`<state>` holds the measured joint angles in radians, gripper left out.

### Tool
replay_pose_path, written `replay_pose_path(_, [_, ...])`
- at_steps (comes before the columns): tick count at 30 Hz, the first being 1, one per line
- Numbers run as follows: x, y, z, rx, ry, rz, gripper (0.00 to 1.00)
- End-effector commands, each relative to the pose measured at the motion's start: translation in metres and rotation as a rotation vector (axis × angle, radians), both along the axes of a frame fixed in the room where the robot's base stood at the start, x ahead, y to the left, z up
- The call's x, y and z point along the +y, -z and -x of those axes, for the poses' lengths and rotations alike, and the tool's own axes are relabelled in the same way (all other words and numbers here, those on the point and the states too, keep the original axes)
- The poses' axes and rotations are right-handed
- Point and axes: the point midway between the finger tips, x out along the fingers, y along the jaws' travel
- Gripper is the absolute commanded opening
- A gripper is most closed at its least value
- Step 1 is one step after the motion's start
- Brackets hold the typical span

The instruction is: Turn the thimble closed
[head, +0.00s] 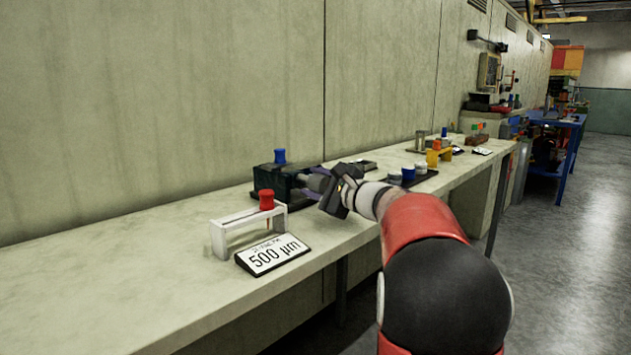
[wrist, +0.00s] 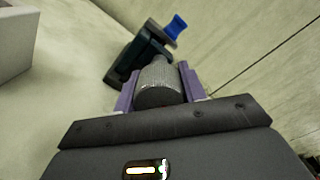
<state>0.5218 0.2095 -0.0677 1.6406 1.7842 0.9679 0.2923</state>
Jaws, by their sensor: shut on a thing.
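The thimble (wrist: 160,84) is a grey knurled cylinder in the wrist view, between the two purple fingers of my gripper (wrist: 160,88). My gripper is shut on it, with a finger against each side. The thimble joins a dark device (wrist: 131,57) with a blue knob (wrist: 176,26) on top. In the head view my gripper (head: 317,183) reaches in from the right to the dark green device (head: 272,181) with its blue knob (head: 280,156). The thimble is mostly hidden there behind my gripper.
A white bridge-shaped stand (head: 232,236) with a red knob (head: 266,200) and a "500 µm" sign (head: 272,254) stand in front of the device. A tray (head: 425,177) with several small pots lies further right. The wall (head: 170,100) rises behind the bench; its left part is clear.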

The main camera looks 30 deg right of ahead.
Motion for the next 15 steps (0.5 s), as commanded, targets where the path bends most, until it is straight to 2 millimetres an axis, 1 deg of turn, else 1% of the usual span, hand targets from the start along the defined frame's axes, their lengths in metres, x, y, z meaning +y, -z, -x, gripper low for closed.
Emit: replay_pose_path(15, [0.0003, 0.0003, 0.0004, 0.173, -0.001, -0.464, 0.18])
